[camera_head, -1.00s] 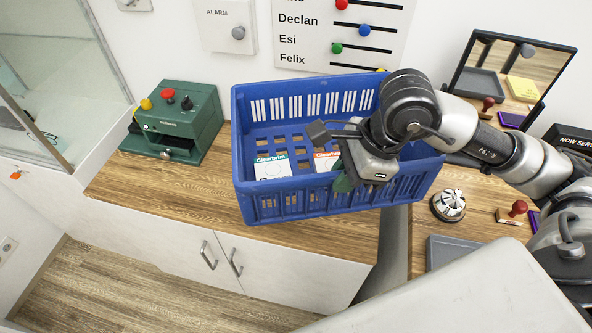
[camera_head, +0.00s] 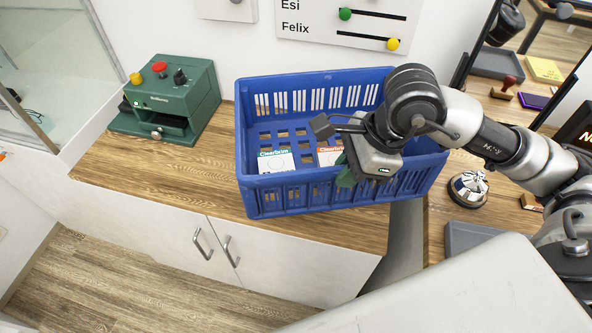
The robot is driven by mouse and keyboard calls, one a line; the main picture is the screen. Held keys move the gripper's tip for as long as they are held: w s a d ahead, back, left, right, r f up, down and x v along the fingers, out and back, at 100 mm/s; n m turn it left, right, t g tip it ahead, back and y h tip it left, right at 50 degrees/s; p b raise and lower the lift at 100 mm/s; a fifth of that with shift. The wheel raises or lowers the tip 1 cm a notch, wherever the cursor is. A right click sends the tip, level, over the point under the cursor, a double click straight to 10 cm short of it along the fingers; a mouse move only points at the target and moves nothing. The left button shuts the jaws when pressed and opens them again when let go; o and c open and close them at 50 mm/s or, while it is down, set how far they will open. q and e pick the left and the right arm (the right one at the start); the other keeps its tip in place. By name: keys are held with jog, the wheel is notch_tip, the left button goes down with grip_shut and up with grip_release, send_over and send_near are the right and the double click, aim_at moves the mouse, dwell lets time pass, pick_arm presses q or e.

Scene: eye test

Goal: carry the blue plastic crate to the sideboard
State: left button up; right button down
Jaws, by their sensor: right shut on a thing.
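The blue plastic crate (camera_head: 264,203) shows in the middle of the head view, roughly level. Two white Clearbrim boxes, one with a green band (camera_head: 277,161) and one with an orange band (camera_head: 329,157), lie in it at the left and middle. My right gripper (camera_head: 358,172) is shut on the crate at its right part; the fingertips are mostly hidden. A dark green patch shows beside them; I cannot tell what it is. The sideboard (camera_head: 130,177), with wooden top and white doors, lies under and left of the crate. My left gripper is not in view.
A green machine (camera_head: 190,82) with knobs stands left of the crate on the sideboard. To the right are a desk bell (camera_head: 468,188), a grey tray (camera_head: 468,235) and a mirror with reflections. Bare wood lies in front of the machine. A name board (camera_head: 345,25) hangs behind.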

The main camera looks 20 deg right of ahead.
aim_at(308, 167)
jog(key=shift+f+b, duration=0.4)
jog(key=shift+f, duration=0.35)
jog(key=w+a+f, duration=0.1)
jog(key=w+f, duration=0.1)
jog(key=w, duration=0.1)
jog(key=w+a+f+p, duration=0.1)
jog(key=w+f, duration=0.1)
jog(key=w, duration=0.2)
jog(key=w+a+f+p, duration=0.1)
jog(key=w+f, duration=0.2)
jog(key=w, duration=0.1)
jog(key=shift+w, duration=0.2)
jog(key=shift+f+p, duration=0.8)
jog(key=shift+f, duration=1)
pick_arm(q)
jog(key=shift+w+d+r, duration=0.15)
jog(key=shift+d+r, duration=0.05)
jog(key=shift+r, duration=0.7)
pick_arm(e)
jog(key=shift+f, duration=0.2)
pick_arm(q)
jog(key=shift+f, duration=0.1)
pick_arm(e)
jog(key=shift+f, duration=0.1)
